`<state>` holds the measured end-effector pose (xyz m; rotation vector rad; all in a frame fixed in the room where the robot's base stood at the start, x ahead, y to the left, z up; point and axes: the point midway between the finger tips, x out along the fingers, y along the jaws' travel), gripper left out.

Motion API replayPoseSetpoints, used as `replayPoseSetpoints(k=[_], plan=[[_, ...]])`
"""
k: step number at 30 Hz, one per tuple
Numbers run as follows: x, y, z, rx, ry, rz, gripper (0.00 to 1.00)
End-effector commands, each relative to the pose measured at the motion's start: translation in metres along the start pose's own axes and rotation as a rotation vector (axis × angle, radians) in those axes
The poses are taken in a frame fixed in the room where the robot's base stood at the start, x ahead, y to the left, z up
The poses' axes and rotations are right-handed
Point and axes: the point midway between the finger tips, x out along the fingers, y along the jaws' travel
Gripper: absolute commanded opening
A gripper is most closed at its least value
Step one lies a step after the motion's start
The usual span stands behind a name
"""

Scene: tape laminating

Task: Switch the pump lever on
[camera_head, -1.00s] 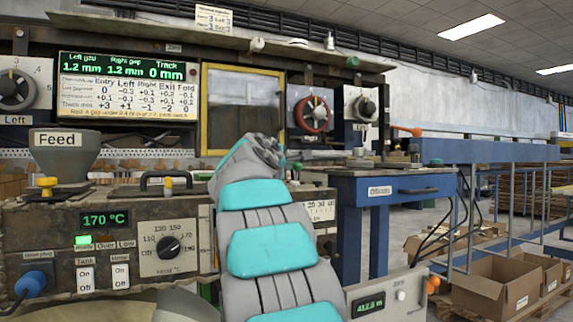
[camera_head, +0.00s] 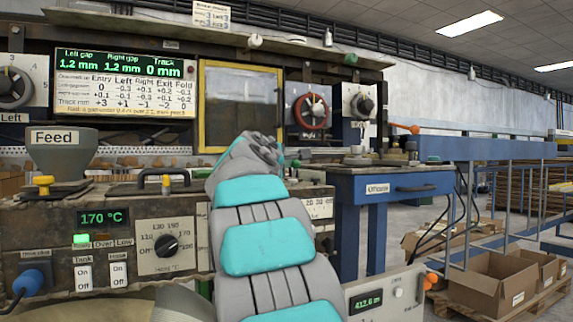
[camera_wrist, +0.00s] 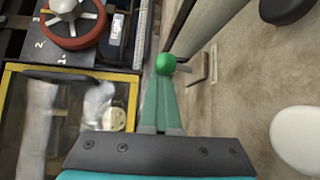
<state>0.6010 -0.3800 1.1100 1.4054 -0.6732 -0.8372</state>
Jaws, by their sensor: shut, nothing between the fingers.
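No label that I can read says pump, so I cannot tell for sure which control is the pump lever. A green ball knob (camera_wrist: 165,64) on a short stem is just beyond the fingertips in the wrist view; I cannot tell if they touch. A green knob (camera_head: 350,59) also shows at the edge of the upper shelf in the head view. An orange-tipped lever (camera_head: 405,129) sticks out right of the dials.
A yellow-framed window (camera_head: 240,105) and a red handwheel (camera_head: 311,111) are on the machine. A blue-handled control (camera_head: 31,282) is at lower left, near the Feed hopper (camera_head: 62,150). A blue table (camera_head: 375,187) and cardboard boxes (camera_head: 494,280) stand to the right.

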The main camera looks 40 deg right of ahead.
Motion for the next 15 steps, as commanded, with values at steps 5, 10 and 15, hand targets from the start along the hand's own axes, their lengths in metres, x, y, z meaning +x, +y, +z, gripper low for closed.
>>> replayPoseSetpoints(k=[5,10,15], plan=[[-0.009,0.001,0.002,0.001,-0.003,0.000,0.00],[-0.028,-0.001,0.003,0.001,-0.004,-0.002,0.00],[-0.055,0.000,0.001,0.000,-0.002,0.002,0.00]])
